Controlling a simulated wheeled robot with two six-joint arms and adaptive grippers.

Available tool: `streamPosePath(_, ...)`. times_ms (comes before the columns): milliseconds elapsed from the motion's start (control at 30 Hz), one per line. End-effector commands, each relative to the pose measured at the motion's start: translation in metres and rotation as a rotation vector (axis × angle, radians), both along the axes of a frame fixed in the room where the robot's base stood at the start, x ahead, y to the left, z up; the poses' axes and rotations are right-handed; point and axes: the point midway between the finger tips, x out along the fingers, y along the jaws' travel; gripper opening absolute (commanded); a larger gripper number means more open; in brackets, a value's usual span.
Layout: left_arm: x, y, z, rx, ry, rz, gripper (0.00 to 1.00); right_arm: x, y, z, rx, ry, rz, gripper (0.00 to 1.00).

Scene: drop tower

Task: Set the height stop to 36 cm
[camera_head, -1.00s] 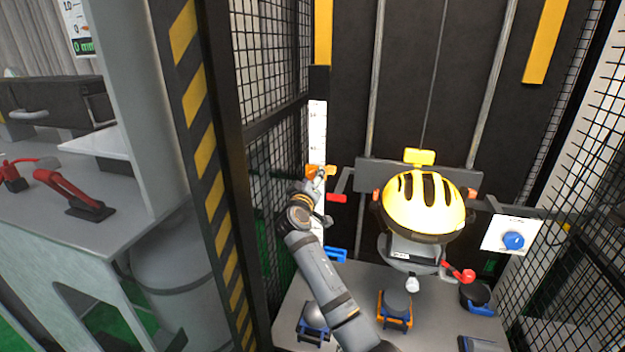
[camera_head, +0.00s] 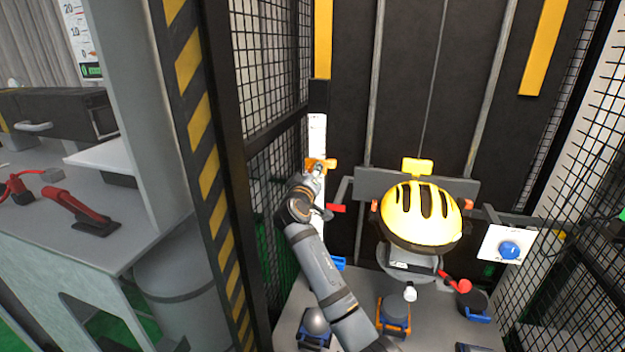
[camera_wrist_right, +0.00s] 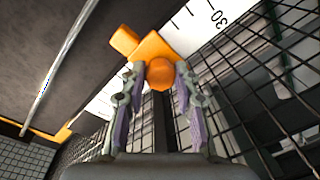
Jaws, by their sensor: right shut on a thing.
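The orange height stop (camera_head: 329,163) sits on the white vertical scale (camera_head: 317,135) at the left side of the tower. My right gripper (camera_head: 318,174) reaches it from below. In the right wrist view its two fingers (camera_wrist_right: 160,78) are closed on the round orange knob of the height stop (camera_wrist_right: 152,47). The mark 30 shows on the scale (camera_wrist_right: 208,22) beside the stop, to its upper right in that view. The exact reading at the stop cannot be told. My left gripper is not in view.
A yellow helmet on a headform (camera_head: 422,212) hangs right of the stop. A red handle (camera_head: 337,208) is just below it. Black mesh (camera_head: 275,130) stands close on the left. A blue knob (camera_head: 509,250) is on a white panel at the right.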

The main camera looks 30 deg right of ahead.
Motion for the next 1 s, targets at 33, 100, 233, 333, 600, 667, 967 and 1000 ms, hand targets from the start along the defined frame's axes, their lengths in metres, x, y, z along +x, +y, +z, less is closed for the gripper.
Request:
streamPosePath(33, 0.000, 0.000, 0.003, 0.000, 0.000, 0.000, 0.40, 0.000, 0.000, 0.005, -0.002, -0.002, 0.001, 0.00)
streamPosePath(100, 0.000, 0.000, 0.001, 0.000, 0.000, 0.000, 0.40, 0.000, 0.000, 0.003, -0.002, -0.002, 0.001, 0.00)
streamPosePath(233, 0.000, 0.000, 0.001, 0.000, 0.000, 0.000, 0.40, 0.000, 0.000, 0.003, -0.002, -0.002, 0.001, 0.00)
streamPosePath(333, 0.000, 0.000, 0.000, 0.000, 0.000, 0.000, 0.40, 0.000, 0.000, 0.002, -0.002, -0.002, 0.001, 0.39)
streamPosePath(600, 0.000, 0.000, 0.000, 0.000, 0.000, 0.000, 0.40, 0.000, 0.000, 0.002, -0.001, -0.001, 0.001, 0.54)
streamPosePath(667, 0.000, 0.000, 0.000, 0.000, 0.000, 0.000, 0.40, 0.000, 0.000, 0.002, -0.001, -0.001, 0.001, 0.54)
streamPosePath(967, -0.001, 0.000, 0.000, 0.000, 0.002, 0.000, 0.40, -0.025, 0.027, 0.000, 0.004, -0.002, 0.004, 0.54)
streamPosePath(1000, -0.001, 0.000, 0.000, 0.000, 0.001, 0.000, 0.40, -0.031, 0.032, 0.000, 0.002, 0.000, 0.003, 0.54)
